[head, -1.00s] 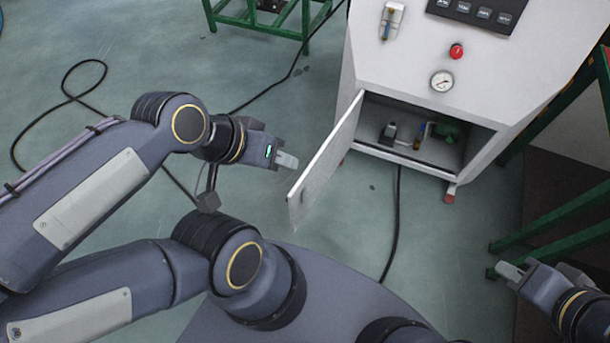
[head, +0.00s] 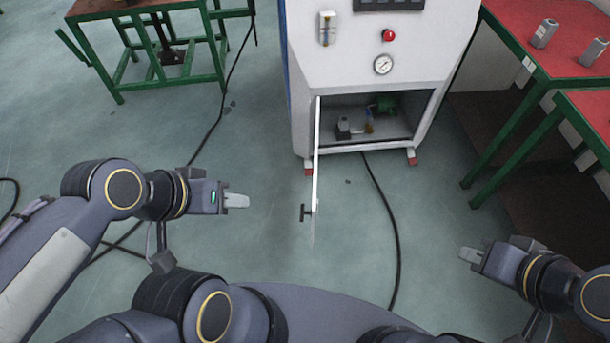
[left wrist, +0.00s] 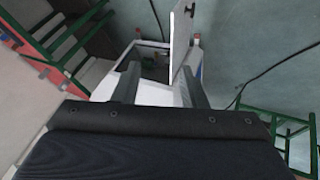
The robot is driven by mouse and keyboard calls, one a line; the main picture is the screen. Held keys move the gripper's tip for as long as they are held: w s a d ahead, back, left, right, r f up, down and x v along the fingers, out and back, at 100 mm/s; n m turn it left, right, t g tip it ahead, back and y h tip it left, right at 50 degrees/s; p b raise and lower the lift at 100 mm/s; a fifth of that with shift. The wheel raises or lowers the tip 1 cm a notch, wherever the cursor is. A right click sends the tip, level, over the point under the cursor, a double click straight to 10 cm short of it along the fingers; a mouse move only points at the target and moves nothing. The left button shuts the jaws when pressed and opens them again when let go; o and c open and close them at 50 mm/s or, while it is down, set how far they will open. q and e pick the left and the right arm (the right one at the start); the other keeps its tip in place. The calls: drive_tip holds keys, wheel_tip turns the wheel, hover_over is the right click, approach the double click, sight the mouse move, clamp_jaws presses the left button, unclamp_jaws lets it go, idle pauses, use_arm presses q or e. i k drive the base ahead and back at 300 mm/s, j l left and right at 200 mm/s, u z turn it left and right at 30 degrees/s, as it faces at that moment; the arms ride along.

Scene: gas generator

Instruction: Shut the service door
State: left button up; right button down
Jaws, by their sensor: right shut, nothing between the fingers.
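The service door (head: 316,155) of the white generator cabinet (head: 370,45) stands wide open, hinged at the left side of the lower compartment (head: 385,115). I see it nearly edge-on in the head view, with a dark handle (head: 304,213) near its free end. The door also shows in the left wrist view (left wrist: 180,38), beyond the fingers. My left gripper (head: 236,201) is left of the door, apart from it. Its fingers (left wrist: 156,88) are spread and hold nothing. My right gripper (head: 471,255) is shut and empty, right of the door and away from the cabinet.
A green-framed table (head: 165,20) stands at the back left. Red-topped tables (head: 565,60) with green legs stand at the right, near my right arm. A black cable (head: 392,235) runs over the floor in front of the cabinet. The floor around the door is clear.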

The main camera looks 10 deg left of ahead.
sight(313, 215)
drive_tip(key=i+j+z, duration=0.1)
drive_tip(key=j, duration=0.3)
drive_tip(key=i+j+z, duration=0.1)
drive_tip(key=j, duration=0.35)
drive_tip(key=i+j+z, duration=0.1)
drive_tip(key=j, duration=0.35)
